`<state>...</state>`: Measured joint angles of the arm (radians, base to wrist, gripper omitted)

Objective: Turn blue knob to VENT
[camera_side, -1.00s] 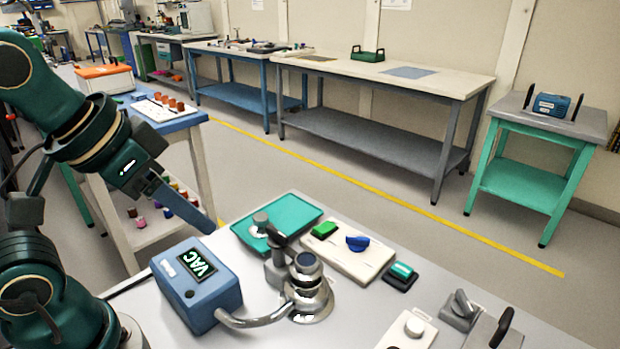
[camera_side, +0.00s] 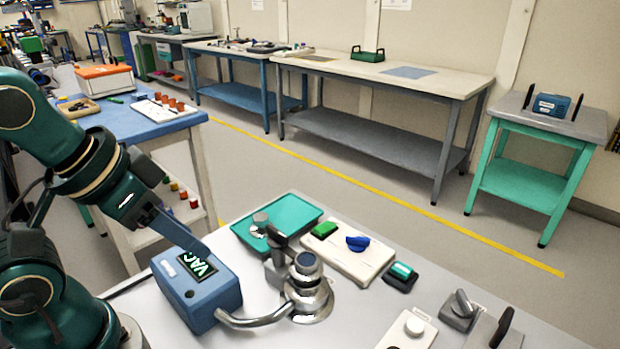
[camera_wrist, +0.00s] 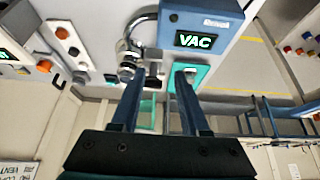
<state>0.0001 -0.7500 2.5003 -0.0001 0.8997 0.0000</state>
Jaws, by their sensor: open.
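The blue knob (camera_side: 357,243) sits on a cream panel (camera_side: 350,262) on the grey bench in the side view. No VENT lettering by the knob is legible. My gripper (camera_side: 207,254) is left of the knob and clear of it, with its fingertips close to the blue VAC box in that view. In the wrist view my gripper (camera_wrist: 158,78) shows two spread fingers with nothing between them. I cannot make out the blue knob there.
The blue VAC box (camera_side: 205,295), with a metal pipe and valve (camera_side: 308,285), stands between my gripper and the knob panel. A teal tray (camera_side: 292,213) lies behind the valve. A green-topped switch (camera_side: 401,272) is right of the panel.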

